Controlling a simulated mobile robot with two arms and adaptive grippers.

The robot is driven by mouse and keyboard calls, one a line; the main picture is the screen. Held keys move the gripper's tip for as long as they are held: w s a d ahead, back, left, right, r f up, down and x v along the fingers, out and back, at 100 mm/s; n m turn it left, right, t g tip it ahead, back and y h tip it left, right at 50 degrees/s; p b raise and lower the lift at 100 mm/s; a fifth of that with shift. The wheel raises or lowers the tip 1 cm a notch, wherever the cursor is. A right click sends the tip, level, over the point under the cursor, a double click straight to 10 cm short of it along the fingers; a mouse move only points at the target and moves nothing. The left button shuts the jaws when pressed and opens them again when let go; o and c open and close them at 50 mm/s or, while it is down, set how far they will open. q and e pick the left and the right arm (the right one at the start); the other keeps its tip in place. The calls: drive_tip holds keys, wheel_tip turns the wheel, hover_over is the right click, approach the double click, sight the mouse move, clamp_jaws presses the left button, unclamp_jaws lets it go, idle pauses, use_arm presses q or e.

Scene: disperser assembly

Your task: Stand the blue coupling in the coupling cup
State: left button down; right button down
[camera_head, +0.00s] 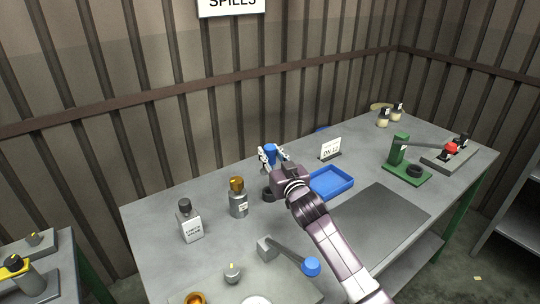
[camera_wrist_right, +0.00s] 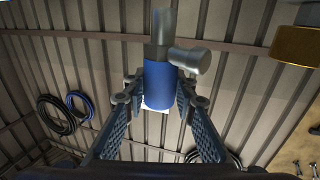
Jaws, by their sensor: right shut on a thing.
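The blue coupling (camera_head: 270,152) is in my right gripper (camera_head: 272,157), above the back part of the table in the head view. In the right wrist view the coupling (camera_wrist_right: 158,84) is a blue cylinder with a grey metal end and a grey side stub. The fingers of my right gripper (camera_wrist_right: 158,92) close on it from both sides. A small dark round cup (camera_head: 267,195), perhaps the coupling cup, stands on the table below and just left of my right wrist. The coupling is apart from it. My left gripper is out of view.
A grey bottle with an amber cap (camera_head: 238,198) and a white labelled bottle (camera_head: 190,222) stand to the left. A blue tray (camera_head: 332,182) lies right of my wrist. A green press (camera_head: 402,163) stands farther right. A grey part with a blue knob (camera_head: 311,266) is in front.

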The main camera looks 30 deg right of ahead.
drive_tip(key=shift+r, duration=0.2)
drive_tip(key=shift+p, duration=0.4)
drive_tip(key=shift+f+b, duration=2.15)
drive_tip(key=shift+f, duration=0.8)
drive_tip(key=shift+p, duration=0.65)
drive_tip(key=shift+f+b, duration=1.2)
drive_tip(key=shift+f, duration=0.55)
drive_tip(key=shift+s, duration=0.1)
drive_tip(key=shift+r+p, duration=1.35)
